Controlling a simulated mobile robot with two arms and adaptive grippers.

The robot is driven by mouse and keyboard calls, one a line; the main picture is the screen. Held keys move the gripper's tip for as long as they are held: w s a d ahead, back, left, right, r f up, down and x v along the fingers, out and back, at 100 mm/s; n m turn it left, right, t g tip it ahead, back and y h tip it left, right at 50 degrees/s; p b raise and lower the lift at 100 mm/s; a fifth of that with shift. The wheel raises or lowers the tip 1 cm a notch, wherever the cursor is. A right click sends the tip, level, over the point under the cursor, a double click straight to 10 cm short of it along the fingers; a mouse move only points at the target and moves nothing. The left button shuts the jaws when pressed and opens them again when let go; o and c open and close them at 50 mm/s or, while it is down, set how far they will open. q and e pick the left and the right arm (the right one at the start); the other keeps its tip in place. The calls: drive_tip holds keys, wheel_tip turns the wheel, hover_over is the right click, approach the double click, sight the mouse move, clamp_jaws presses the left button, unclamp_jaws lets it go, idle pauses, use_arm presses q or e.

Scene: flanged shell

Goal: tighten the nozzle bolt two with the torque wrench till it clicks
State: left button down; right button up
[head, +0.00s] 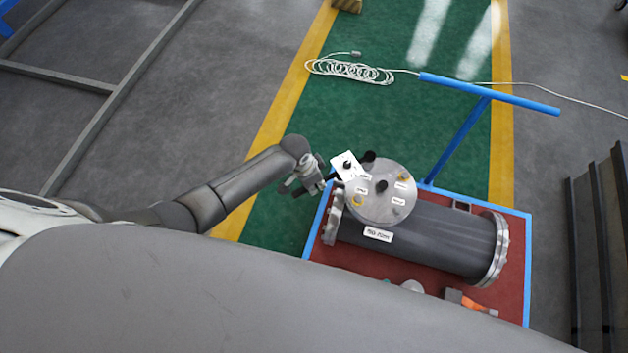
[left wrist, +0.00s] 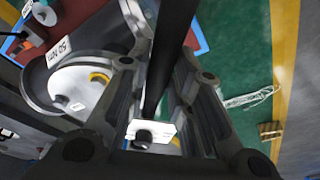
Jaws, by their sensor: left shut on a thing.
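The round grey nozzle flange (head: 378,207) sits on top of the dark cylindrical shell (head: 430,236). It carries several small labelled bolt positions, some with yellow rings; the label numbers are too small to read. My left gripper (head: 318,180) is at the flange's left edge. In the left wrist view its fingers are closed on a dark bar (left wrist: 174,50), which looks like the torque wrench handle. A white plate (head: 347,164) with a dark round part is beside the flange; it also shows in the left wrist view (left wrist: 161,128). Whether the wrench touches a bolt is unclear. My right gripper is not in view.
The shell lies on a red cart top (head: 512,262) with a blue edge and blue push handle (head: 490,93). An orange item (head: 470,303) lies near its front. A coiled white cable (head: 350,70) is on the green floor. Dark panels (head: 597,240) stand at right.

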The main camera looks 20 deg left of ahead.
use_arm(q)
drive_tip(key=shift+w+f+b, duration=0.1)
drive_tip(key=shift+f+b, duration=0.4)
drive_tip(key=shift+f, duration=0.15)
drive_tip(key=shift+w, duration=0.1)
drive_tip(key=w+a+m+g+b, duration=0.1)
drive_tip(key=w+a+m+b, duration=0.3)
drive_tip(key=w+b, duration=0.1)
drive_tip(key=shift+w+a+f+m+h+b, duration=0.15)
drive_tip(key=shift+w+a+m+h+b, duration=0.2)
drive_tip(key=shift+b, duration=0.35)
idle(2.1)
drive_tip(key=shift+d, duration=0.1)
idle(0.5)
